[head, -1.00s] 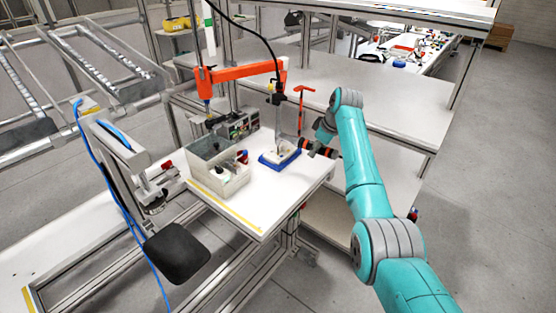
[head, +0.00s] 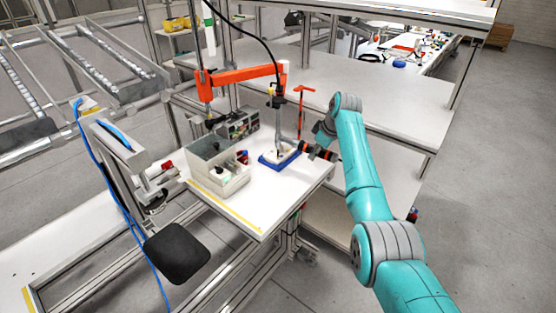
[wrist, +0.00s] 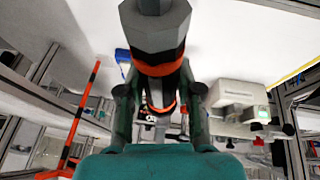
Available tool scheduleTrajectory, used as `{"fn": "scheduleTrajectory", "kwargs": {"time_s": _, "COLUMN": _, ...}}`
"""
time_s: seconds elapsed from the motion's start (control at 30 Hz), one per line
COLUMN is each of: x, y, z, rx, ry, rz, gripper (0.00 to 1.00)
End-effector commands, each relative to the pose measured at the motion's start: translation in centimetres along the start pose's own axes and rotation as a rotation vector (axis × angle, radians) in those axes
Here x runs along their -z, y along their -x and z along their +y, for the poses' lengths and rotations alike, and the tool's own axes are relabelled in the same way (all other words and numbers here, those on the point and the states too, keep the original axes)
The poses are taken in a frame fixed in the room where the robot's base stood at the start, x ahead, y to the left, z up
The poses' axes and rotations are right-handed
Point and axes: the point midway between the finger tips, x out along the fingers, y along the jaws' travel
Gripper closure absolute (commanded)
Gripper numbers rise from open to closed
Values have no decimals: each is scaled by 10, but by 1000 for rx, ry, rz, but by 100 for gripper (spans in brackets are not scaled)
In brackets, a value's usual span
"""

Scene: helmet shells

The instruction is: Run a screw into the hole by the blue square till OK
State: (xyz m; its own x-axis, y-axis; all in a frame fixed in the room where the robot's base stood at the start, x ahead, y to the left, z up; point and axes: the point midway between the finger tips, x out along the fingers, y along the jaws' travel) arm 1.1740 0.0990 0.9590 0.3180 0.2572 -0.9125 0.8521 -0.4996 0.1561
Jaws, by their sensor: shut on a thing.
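A screwdriver (head: 281,122) hangs upright below the orange arm, its lower end down at a white helmet shell (head: 284,151) in a blue fixture (head: 268,162). My gripper (head: 305,146) reaches in from the right at low height. In the wrist view a grey tool body with orange bands (wrist: 158,42) stands between the fingers of my gripper (wrist: 158,100), which are shut on it. A bit of blue (wrist: 122,55) shows behind it. The blue square, the hole and the screw tip are too small or hidden to make out.
An orange support arm (head: 240,78) reaches over the white table (head: 235,208). A grey bin (head: 206,176) with parts stands left of the fixture, and a control box (head: 240,124) behind it. An orange T-shaped bar (head: 300,100) stands close to my gripper. The table's front is clear.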

Motion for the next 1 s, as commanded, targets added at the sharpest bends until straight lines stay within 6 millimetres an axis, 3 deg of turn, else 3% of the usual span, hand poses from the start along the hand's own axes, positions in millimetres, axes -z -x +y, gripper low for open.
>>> {"fn": "scheduleTrajectory", "kwargs": {"time_s": 1.0, "x": -5, "y": -10, "z": -3, "rx": 3, "ry": -1, "rz": -3, "gripper": 100}}
